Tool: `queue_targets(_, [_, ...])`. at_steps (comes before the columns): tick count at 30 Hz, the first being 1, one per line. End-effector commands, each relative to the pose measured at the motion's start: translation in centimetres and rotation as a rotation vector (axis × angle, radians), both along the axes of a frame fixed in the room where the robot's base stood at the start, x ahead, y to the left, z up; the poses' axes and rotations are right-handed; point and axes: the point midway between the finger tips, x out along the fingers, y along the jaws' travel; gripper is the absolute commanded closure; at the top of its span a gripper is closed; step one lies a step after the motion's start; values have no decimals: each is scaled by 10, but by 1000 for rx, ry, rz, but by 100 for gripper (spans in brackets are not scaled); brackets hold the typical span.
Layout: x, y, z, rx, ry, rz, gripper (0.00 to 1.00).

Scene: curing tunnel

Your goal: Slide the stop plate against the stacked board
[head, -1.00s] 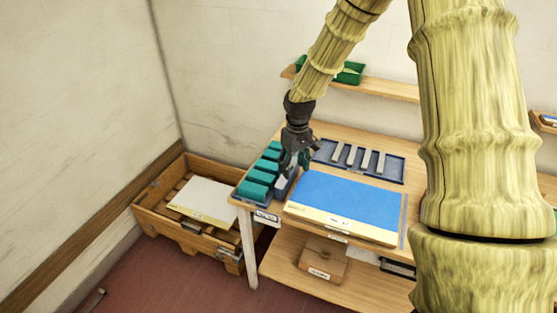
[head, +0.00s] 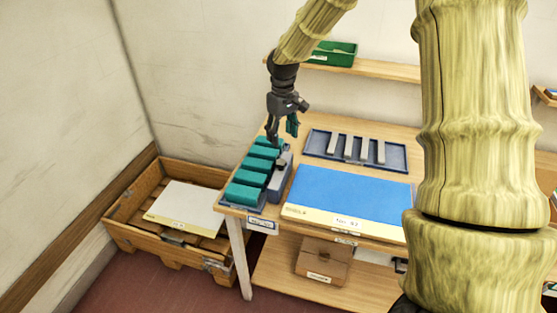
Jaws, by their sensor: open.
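A board with a blue top and cream front edge (head: 345,192) lies flat on the wooden table. A white board (head: 185,207) lies in the wooden crate on the floor; I cannot tell which one the task calls the stacked board. My gripper (head: 283,137) is open and points down above the far end of the row of teal blocks, left of the blue board. A grey piece (head: 280,180) stands between the teal blocks and the blue board, just below my gripper. It may be the stop plate, but I cannot tell for sure. I see nothing between the fingers.
Several teal blocks (head: 244,193) sit in a row along the table's left edge. A blue-grey tray (head: 397,158) with light bars lies behind the blue board. A brown box (head: 322,262) sits on the lower shelf. My arm hides the right side.

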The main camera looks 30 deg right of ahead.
Motion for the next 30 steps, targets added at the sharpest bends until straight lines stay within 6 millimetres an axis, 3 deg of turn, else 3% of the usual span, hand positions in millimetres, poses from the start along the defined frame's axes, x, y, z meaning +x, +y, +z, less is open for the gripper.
queue_targets(21, [1,4,-82,0,2,5,45])
queue_targets(30, [0,3,-101,0,1,3,45])
